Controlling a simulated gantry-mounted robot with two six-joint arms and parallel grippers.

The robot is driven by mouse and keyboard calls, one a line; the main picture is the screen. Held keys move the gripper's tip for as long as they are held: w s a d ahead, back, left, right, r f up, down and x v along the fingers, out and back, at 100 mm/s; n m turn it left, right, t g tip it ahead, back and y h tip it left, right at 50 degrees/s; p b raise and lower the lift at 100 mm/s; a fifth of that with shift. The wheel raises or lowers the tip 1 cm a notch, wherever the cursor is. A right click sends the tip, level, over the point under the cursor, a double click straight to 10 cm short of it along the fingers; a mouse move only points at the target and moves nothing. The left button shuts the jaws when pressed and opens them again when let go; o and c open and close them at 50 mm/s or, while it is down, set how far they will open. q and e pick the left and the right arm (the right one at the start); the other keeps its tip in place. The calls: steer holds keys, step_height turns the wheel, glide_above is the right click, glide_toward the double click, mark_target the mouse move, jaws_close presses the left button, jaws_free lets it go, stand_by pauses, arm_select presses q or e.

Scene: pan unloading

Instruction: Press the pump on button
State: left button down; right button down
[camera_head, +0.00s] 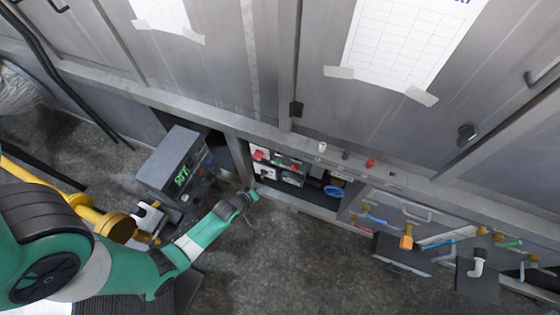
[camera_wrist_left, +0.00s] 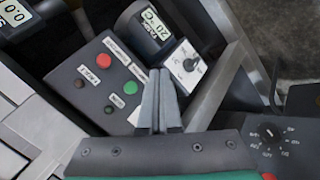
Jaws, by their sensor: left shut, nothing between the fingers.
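A dark control panel (camera_wrist_left: 95,98) fills the middle left of the left wrist view. It carries a red button (camera_wrist_left: 105,59), a green button (camera_wrist_left: 130,87), a brownish button (camera_wrist_left: 79,82) and a dark button (camera_wrist_left: 108,109). Small white labels lie beside them; I cannot read which one marks the pump on button. My left gripper (camera_wrist_left: 160,75) is shut and empty, its fingertips just right of the green button in the picture; I cannot tell whether they touch the panel. In the head view the left gripper (camera_head: 252,195) is in front of the cabinet's open compartment. My right gripper is not in view.
A display (camera_wrist_left: 152,22) and a knob (camera_wrist_left: 188,62) sit close beyond the fingertips. A dial (camera_wrist_left: 268,135) is at the right. In the head view a grey box with green digits (camera_head: 182,178) stands left of the compartment, and valves with an orange handle (camera_head: 407,240) are at the right.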

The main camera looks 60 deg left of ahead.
mark_target(278, 162)
arm_select(q)
steer(key=w+a+b, duration=0.3)
steer(key=w+a, duration=0.2)
steer(key=w, duration=0.1)
steer(key=shift+w+a+b, duration=0.35)
steer(key=shift+a+b, duration=0.05)
stand_by(2.1)
steer(key=shift+w+a, duration=0.3)
steer(key=shift+w+a+b, duration=0.3)
steer(key=shift+w+b, duration=0.1)
stand_by(0.8)
stand_by(0.3)
steer(key=shift+s+d+p, duration=0.6)
steer(key=shift+s+p, duration=0.05)
steer(key=shift+s, duration=0.05)
